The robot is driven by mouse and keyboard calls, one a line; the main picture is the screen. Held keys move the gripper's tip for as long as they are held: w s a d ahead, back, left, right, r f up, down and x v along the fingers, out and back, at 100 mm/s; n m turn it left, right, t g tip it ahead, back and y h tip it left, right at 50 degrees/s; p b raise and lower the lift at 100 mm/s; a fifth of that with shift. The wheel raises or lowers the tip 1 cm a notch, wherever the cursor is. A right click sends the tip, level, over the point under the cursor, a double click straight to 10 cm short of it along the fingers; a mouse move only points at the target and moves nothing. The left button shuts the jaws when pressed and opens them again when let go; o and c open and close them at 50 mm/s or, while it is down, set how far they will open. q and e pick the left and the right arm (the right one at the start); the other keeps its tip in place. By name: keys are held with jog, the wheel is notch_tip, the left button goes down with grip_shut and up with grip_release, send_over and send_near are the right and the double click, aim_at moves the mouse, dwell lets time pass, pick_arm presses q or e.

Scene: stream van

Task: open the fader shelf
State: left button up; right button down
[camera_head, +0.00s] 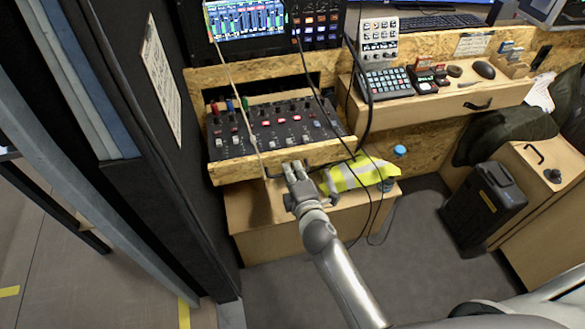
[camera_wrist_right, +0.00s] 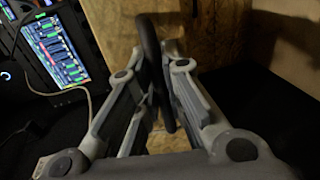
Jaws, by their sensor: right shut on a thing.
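The fader shelf (camera_head: 225,172) is a chipboard drawer below the screens in the head view. It stands out from its bay, and the black fader panel (camera_head: 272,124) on it is exposed. A dark handle (camera_head: 320,167) runs along its front board. My right gripper (camera_head: 294,170) is at the handle, in front of the board. In the right wrist view the black handle bar (camera_wrist_right: 147,45) passes between the fingers of my right gripper (camera_wrist_right: 157,85), which is shut on it. The fingers hide part of the handle. My left gripper is not in view.
A yellow hi-vis vest (camera_head: 360,173) lies on the wooden box (camera_head: 270,238) under the shelf. Loose cables hang across the shelf's right side. A black canister (camera_head: 484,200) stands at the right. A dark panel (camera_head: 150,170) borders the left. The grey floor in front is clear.

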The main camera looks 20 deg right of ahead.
jog(key=shift+s, duration=0.15)
jog(key=c, duration=1.8)
grip_release()
jog(key=v, duration=1.1)
jog(key=shift+s, duration=0.4)
